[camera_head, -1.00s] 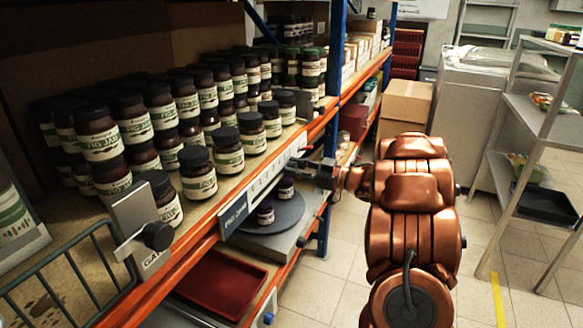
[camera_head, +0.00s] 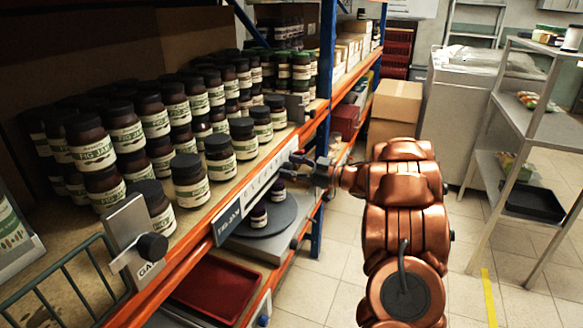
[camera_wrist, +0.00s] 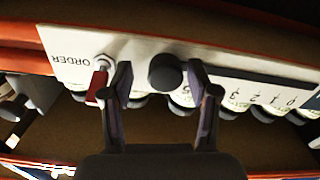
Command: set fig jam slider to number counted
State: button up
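The fig jam strip (camera_head: 228,221) is a pale number rail along the orange shelf edge, with a dark FIG JAM label at its near end. In the wrist view the rail (camera_wrist: 75,48) appears upside down, with ORDER and a row of digits. A round black slider knob (camera_wrist: 166,73) stands on it and hides part of the scale. My gripper (camera_wrist: 157,76) is open, one finger on each side of the knob, with a visible gap on the left. In the head view my gripper (camera_head: 306,168) is at the rail's far part. Fig jam jars (camera_head: 190,182) fill the shelf above.
A metal stop with a black knob (camera_head: 151,246) and a wire basket (camera_head: 68,285) stand at the near left. Below are a grey turntable (camera_head: 270,228) with small jars and a red tray (camera_head: 212,287). The aisle floor is clear.

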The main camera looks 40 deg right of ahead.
jog(key=v, duration=1.2)
dwell(0.6)
